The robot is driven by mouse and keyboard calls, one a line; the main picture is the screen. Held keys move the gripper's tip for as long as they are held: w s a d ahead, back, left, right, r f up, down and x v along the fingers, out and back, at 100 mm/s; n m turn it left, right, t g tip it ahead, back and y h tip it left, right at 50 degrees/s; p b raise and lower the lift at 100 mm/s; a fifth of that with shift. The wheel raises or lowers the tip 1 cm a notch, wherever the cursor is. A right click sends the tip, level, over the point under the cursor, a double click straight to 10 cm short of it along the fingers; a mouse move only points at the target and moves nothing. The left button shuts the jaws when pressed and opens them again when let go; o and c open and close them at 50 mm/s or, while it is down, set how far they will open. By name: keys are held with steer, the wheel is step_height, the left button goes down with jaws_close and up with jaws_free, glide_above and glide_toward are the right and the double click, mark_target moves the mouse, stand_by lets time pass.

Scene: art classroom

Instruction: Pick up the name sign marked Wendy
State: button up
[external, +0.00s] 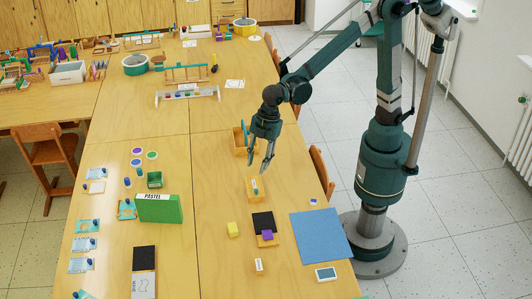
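My gripper (258,166) points down above the right half of the table, with its two fingers apart and nothing visible between them. Just below it in the picture is a small orange-tan block or holder (249,194) with a white label. A similar small piece with a white face (259,267) stands nearer the front of the table. The writing on both is too small to read, so I cannot tell which thing, if any, is the sign marked Wendy.
An orange-yellow open container (239,143) is just behind my gripper. A green box marked PASTEL (159,209) stands to the left. Table (205,270) is bare at front centre.

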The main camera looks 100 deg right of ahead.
steer(key=w+a+f+n+g+p, duration=0.15)
steer(key=a+f, duration=0.25)
steer(key=a, duration=0.4)
steer(key=w+a+f+n, duration=0.25)
steer(key=a+f, duration=0.25)
steer(key=a, duration=0.3)
steer(key=n+h+p, duration=0.1)
steer(key=n, duration=0.2)
glide_above(259, 265)
steer(key=d, duration=0.1)
steer(key=shift+g, duration=0.45)
step_height(259, 265, down, 11)
steer(key=shift+r, duration=0.15)
steer(key=shift+s+a+f, duration=0.1)
steer(key=shift+a+f, duration=0.35)
steer(key=shift+f, duration=0.1)
steer(key=shift+f, duration=1.2)
steer(key=shift+f, duration=0.1)
steer(key=shift+f+b, duration=0.7)
steer(key=shift+f, duration=1.8)
